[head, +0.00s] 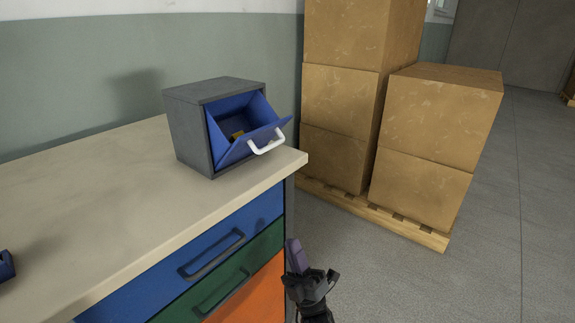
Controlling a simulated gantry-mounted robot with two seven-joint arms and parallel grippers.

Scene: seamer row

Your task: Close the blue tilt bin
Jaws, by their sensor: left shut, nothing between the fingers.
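The blue tilt bin (237,153) sits in a grey housing (190,130) on the bench top, near its right end. The bin is tilted out and open, with a white handle (267,146) on its front edge. A small yellowish thing (237,135) shows inside it. My left gripper (293,246) is low in the picture, beside the bench's right front corner and below the bin. It is shut and empty, apart from the bin and its handle. My right gripper is not in view.
The beige bench top (110,190) is mostly clear left of the housing. Blue, green and orange drawers (245,295) front the bench. Cardboard boxes (425,140) stand on a wooden pallet (400,222) to the right. A small dark blue object (6,266) is at the left edge.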

